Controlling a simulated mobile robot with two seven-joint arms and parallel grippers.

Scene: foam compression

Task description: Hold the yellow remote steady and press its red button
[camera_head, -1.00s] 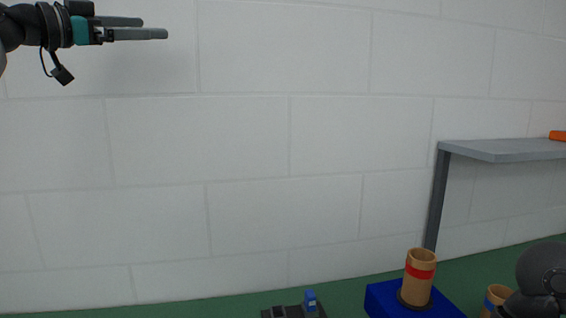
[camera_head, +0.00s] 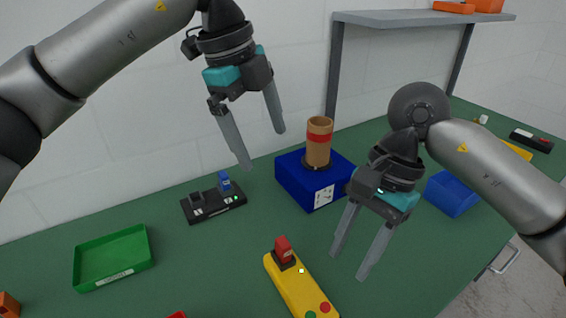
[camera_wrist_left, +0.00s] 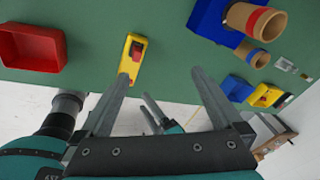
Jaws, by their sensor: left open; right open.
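The yellow remote (camera_head: 298,288) lies on the green table at the lower middle of the head view, its near end cut off by the frame. A red part on a dark base (camera_head: 283,250) stands at its far end; a round red button (camera_head: 325,307) and a green one show at its near end. The remote also shows in the left wrist view (camera_wrist_left: 128,66). My left gripper (camera_head: 263,148) is open, empty and pointing down, above the table and apart from the remote. My right gripper (camera_head: 348,266) is open and empty, pointing down to the right of the remote.
A blue box (camera_head: 290,188) with a cardboard tube (camera_head: 319,145) stands behind. A black device (camera_head: 205,208) and a green tray (camera_head: 92,258) lie to the left. A grey shelf (camera_head: 400,18) is at the back wall. A red tray (camera_wrist_left: 30,48) shows in the left wrist view.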

